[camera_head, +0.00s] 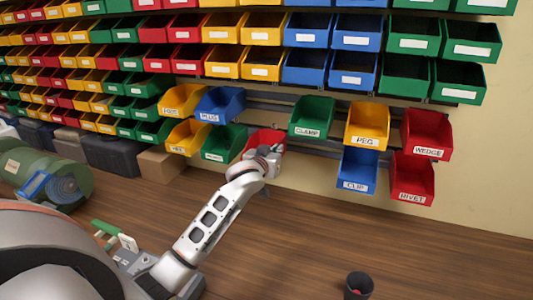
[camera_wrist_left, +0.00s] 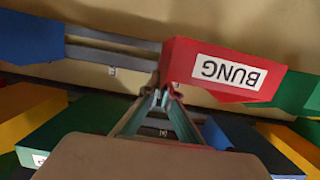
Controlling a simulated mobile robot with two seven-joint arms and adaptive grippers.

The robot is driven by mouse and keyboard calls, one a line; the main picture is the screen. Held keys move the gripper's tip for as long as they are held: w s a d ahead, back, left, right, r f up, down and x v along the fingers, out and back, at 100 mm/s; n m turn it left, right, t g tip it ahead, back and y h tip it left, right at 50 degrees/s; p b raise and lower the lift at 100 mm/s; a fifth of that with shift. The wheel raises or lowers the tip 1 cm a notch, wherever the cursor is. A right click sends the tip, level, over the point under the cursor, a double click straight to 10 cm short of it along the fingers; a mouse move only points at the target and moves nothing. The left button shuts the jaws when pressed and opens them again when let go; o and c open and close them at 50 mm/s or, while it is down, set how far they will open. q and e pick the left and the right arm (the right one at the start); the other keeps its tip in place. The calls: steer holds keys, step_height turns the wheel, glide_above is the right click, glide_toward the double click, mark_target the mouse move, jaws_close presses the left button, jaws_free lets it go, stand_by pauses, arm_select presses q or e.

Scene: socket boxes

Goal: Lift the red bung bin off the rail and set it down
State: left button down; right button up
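The red bung bin (camera_head: 262,136) is in the lower rail row in the head view, right of a green bin, partly hidden by my left gripper (camera_head: 268,155). In the left wrist view the bung bin (camera_wrist_left: 180,62) shows its white BUNG label upside down. My left gripper (camera_wrist_left: 163,97) has its fingertips close together at the edge of the bin's front wall, apparently pinching it. The bin appears still at the rail (camera_wrist_left: 112,50); whether it is hooked on is hidden. My right gripper is in neither view.
Green bin (camera_head: 224,142) and blue PLUG bin (camera_head: 220,104) are close by; the green CLAMP bin (camera_head: 312,117) is up right. The wooden top (camera_head: 330,225) is largely clear. A dark cup (camera_head: 358,286) stands in front; a green machine (camera_head: 45,175) is at left.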

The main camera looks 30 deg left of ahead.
arm_select(q)
steer(key=shift+r, duration=0.2)
steer(key=shift+r, duration=1)
steer(key=f+v, duration=0.1)
steer(key=v, duration=0.8)
steer(key=shift+s+d, duration=0.15)
steer(key=shift+s, duration=0.4)
steer(key=shift+f, duration=0.15)
